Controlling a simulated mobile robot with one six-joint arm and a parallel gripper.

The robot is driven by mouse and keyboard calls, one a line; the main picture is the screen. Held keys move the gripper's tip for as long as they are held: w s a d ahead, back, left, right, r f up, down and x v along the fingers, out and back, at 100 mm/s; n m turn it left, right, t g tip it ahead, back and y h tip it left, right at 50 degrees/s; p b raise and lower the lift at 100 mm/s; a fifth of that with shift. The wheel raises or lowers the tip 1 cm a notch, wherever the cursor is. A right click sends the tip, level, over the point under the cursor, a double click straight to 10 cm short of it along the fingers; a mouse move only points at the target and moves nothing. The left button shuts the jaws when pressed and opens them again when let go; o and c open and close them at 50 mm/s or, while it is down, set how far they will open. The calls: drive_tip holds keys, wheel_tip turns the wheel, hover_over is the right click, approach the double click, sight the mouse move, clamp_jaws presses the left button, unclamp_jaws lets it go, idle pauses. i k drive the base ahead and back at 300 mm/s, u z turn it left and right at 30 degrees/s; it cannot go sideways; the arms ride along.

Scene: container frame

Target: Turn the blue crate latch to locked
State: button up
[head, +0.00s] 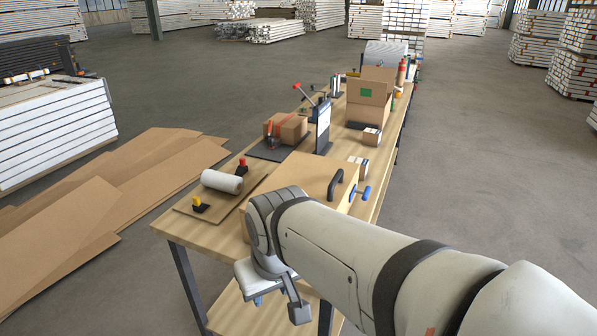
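A pale wooden crate (305,176) with a black handle (335,185) stands on the workbench, partly hidden by my arm. A blue latch (353,194) shows at its right side, beside the handle. It is small, and I cannot tell its exact turn position. My gripper (278,303) hangs below my arm at the front of the bench, left of and nearer than the latch, and apart from it. Its fingertips look spread, with nothing seen between them.
The wooden workbench (215,233) also holds a white roll (222,181), a cardboard box (287,128), an upright stand (322,127) and an open carton (368,100). Flat cardboard (120,185) lies on the floor at left.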

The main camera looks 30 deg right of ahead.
sight(366, 193)
drive_tip(key=u, duration=1.7)
drive_tip(key=k, duration=0.15)
drive_tip(key=z, duration=2.15)
drive_tip(key=i, duration=0.5)
drive_tip(key=z, duration=0.65)
